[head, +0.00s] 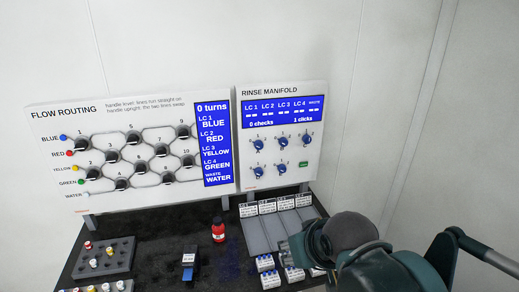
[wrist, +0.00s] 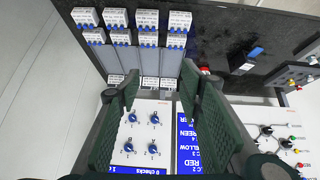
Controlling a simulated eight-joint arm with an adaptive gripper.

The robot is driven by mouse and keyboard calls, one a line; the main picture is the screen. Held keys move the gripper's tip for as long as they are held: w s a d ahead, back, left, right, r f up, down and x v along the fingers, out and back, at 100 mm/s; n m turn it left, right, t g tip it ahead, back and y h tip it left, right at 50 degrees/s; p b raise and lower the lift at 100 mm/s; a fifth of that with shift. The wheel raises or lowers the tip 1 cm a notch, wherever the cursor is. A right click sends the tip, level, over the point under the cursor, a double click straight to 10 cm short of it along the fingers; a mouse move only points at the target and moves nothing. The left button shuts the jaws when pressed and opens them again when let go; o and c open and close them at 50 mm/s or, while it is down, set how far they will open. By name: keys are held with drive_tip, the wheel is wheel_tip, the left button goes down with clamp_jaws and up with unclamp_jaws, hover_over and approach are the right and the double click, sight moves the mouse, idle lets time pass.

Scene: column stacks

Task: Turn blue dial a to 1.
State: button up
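Several blue dials sit on the white rinse manifold panel (head: 281,190). The upper row has a left dial (head: 258,144), a middle dial (head: 282,142) and a right dial (head: 307,139); the lower row has two, including one at the left (head: 257,171). My gripper (wrist: 159,80) is open and empty, apart from the dials.
A blue display (head: 283,113) reads 0 checks, 1 clicks. The flow routing panel (head: 130,150) stands at the left.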

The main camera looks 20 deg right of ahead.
drive_tip(key=w+d+r+n+t+h+p, duration=0.1)
drive_tip(key=w+d+r+n+t+h, duration=0.15)
drive_tip(key=w, duration=0.45)
drive_tip(key=w+d+r+n+t+h+p, duration=0.1)
drive_tip(key=w+d+r+n, duration=0.25)
drive_tip(key=w, duration=0.45)
drive_tip(key=w+d+r+n+t+h+p, duration=0.1)
drive_tip(key=w+d+r+n+t, duration=0.2)
drive_tip(key=w, duration=0.4)
drive_tip(key=n+t+y+p, duration=0.2)
drive_tip(key=n+t+y, duration=0.15)
drive_tip(key=n, duration=1.25)
approach(259, 148)
drive_tip(key=w, duration=0.1)
drive_tip(key=shift+w+f+n+t, duration=0.3)
drive_tip(key=shift+w+n, duration=0.15)
drive_tip(key=shift+n, duration=0.15)
drive_tip(key=shift+w+d+p, duration=0.15)
drive_tip(key=shift+w+p, duration=0.1)
drive_tip(key=shift+w, duration=1.7)
drive_tip(key=shift+w+d+p, duration=0.2)
drive_tip(key=shift+w+p, duration=0.05)
drive_tip(key=shift+w, duration=1.7)
drive_tip(key=c, duration=0.9)
